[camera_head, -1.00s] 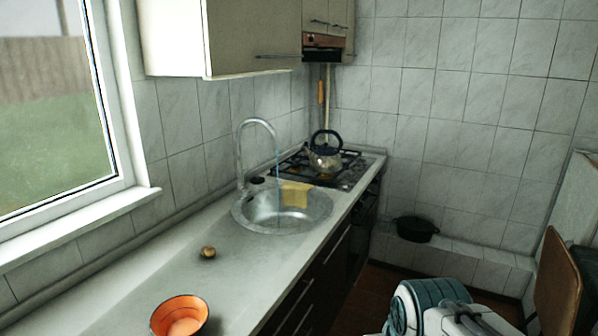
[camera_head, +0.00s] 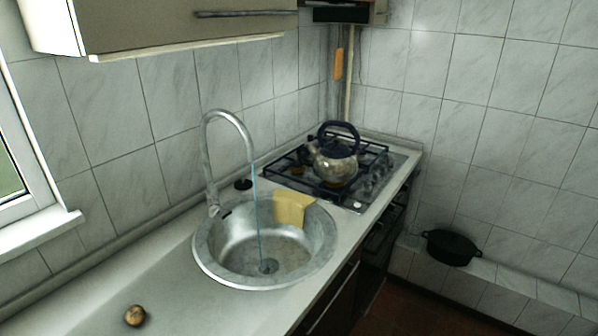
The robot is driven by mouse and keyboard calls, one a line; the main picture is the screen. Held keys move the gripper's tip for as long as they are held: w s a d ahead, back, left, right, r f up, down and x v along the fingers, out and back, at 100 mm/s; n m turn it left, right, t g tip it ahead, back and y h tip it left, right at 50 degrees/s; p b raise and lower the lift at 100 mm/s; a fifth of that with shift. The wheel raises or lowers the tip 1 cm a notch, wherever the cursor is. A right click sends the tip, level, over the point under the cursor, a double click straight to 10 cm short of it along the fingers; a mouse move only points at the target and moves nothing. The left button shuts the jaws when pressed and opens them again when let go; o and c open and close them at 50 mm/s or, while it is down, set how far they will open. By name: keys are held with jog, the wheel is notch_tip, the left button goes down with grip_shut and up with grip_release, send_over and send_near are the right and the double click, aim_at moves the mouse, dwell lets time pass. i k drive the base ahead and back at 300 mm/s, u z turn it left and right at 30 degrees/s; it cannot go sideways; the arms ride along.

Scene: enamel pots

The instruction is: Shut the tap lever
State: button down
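The tap (camera_head: 208,160) is a tall grey gooseneck spout rising from the left back rim of the round steel sink (camera_head: 215,262). A thin blue stream of water (camera_head: 257,215) falls from its end into the basin near the drain (camera_head: 268,266). A small lever (camera_head: 226,212) seems to show at the foot of the tap, on its right side; its exact position is too small to tell. My gripper is not in view.
A yellow cloth (camera_head: 291,208) hangs over the sink's back right rim. Behind it is a gas hob (camera_head: 283,176) with a kettle (camera_head: 333,158). A small brown round object (camera_head: 135,315) lies on the counter (camera_head: 85,290). A black pot (camera_head: 451,247) stands on a tiled ledge. A cabinet (camera_head: 150,28) hangs above.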

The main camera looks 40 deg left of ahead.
aim_at(211, 185)
jog(key=u, duration=0.3)
jog(key=i, duration=1.3)
jog(key=u, duration=1.45)
jog(key=i, duration=0.55)
jog(key=u, duration=0.45)
